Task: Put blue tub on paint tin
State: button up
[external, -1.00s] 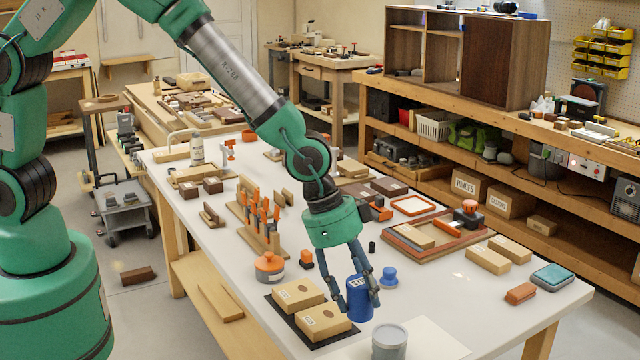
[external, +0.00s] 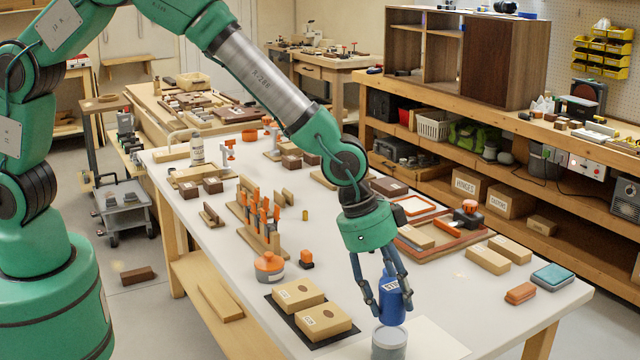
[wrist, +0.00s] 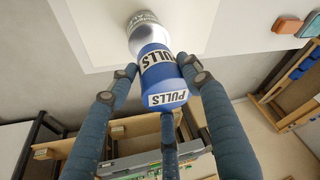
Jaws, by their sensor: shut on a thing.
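The blue tub (external: 393,300) with a white "PULLS" label is held upright between the fingers of my gripper (external: 386,301). In the wrist view my gripper (wrist: 160,78) has its fingers closed around the blue tub (wrist: 157,62). The grey paint tin (external: 389,344) stands at the table's front edge, directly below the tub. The tub's bottom overlaps the tin's top in the external view; I cannot tell whether they touch. In the wrist view the silvery tin (wrist: 146,33) shows just beyond the tub, partly hidden by it.
Two tan boxes (external: 312,305) lie on a dark mat left of the tin. An orange-lidded jar (external: 269,267) stands behind them. A white sheet (external: 436,340) lies around the tin. The table to the right is mostly clear up to an orange-brown block (external: 520,293).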

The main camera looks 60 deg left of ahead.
aim_at(391, 310)
jog(key=shift+w+f+b, duration=0.1)
jog(key=shift+f+b, duration=0.35)
jog(key=shift+f, duration=1.35)
jog(key=shift+f, duration=0.15)
jog(key=o, duration=1.3)
jog(key=shift+r, duration=0.2)
jog(key=p+v, duration=0.1)
jog(key=v, duration=0.9)
jog(key=shift+d+r+p, duration=0.1)
jog(key=shift+p, duration=0.3)
jog(key=shift+v, duration=0.9)
